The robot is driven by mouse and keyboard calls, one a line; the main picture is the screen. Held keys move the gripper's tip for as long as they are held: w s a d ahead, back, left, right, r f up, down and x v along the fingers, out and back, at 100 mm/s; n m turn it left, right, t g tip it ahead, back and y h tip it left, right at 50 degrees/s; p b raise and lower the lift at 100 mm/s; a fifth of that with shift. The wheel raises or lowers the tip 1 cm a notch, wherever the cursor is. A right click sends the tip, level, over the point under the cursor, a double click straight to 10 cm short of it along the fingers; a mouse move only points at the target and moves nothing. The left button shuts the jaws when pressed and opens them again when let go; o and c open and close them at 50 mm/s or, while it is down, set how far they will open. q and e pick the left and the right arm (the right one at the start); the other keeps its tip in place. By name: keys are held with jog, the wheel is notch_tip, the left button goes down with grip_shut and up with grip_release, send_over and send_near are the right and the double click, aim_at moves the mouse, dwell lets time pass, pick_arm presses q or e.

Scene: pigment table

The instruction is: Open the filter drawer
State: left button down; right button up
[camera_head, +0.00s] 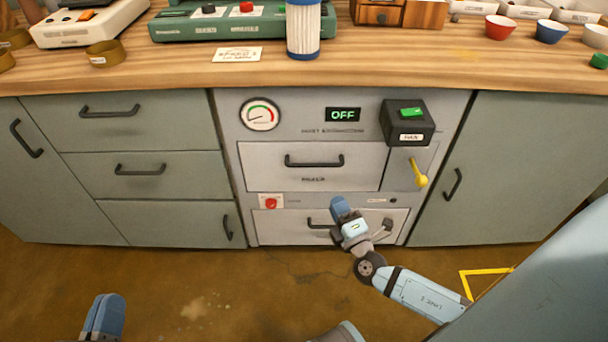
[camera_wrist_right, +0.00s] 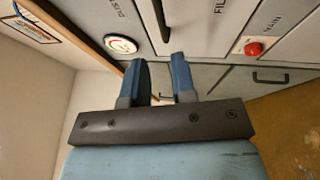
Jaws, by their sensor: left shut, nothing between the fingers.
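The filter drawer (camera_head: 262,168) is the upper drawer of the grey panel in the middle of the head view, with its front in line with the panel. Its dark bar handle (camera_head: 314,163) also shows in the right wrist view (camera_wrist_right: 161,18), beyond the fingertips. My right gripper (camera_head: 339,205) appears below that handle, in front of the lower drawer. In the right wrist view its blue fingers (camera_wrist_right: 162,72) are apart with nothing between them. My left gripper (camera_head: 102,317) is at the bottom left of the head view, over the floor, shut and empty.
A lower drawer (camera_head: 277,232) has a handle partly hidden by my right gripper. A red button (camera_head: 271,202), a yellow lever (camera_head: 418,174), a black box with a green switch (camera_head: 407,122) and an OFF display (camera_head: 343,115) are nearby. A white filter cylinder (camera_head: 303,28) stands on the wooden counter (camera_head: 170,65).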

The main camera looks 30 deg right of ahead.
aim_at(316, 165)
jog(key=x, duration=1.3)
jog(key=shift+w+d, duration=0.1)
jog(key=shift+w, duration=0.3)
grip_shut()
